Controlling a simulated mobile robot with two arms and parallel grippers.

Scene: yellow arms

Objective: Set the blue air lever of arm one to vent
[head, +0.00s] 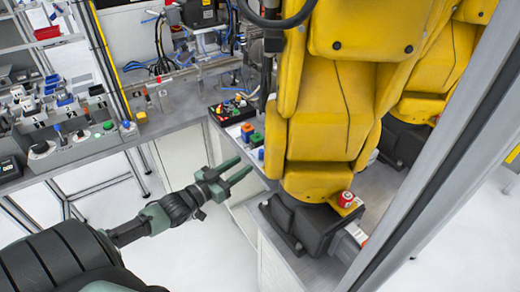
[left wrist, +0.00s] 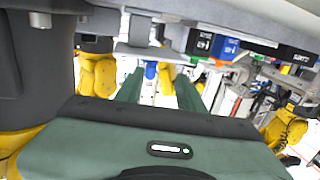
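My left gripper (head: 243,167) is open and empty, beside the front edge of the bench at the foot of the near yellow arm (head: 330,125). A small blue part (head: 261,154), possibly the air lever, is on that edge just beyond the fingertips, apart from them. In the left wrist view my gripper's two green fingers (left wrist: 159,88) are spread. A small blue part (left wrist: 150,70) appears between them, under a grey overhang. I cannot tell which position the lever is in. My right gripper is not in view.
A blue label block (left wrist: 226,47) shows in the left wrist view. A metal frame post (head: 440,150) stands right. The floor below my gripper is clear.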

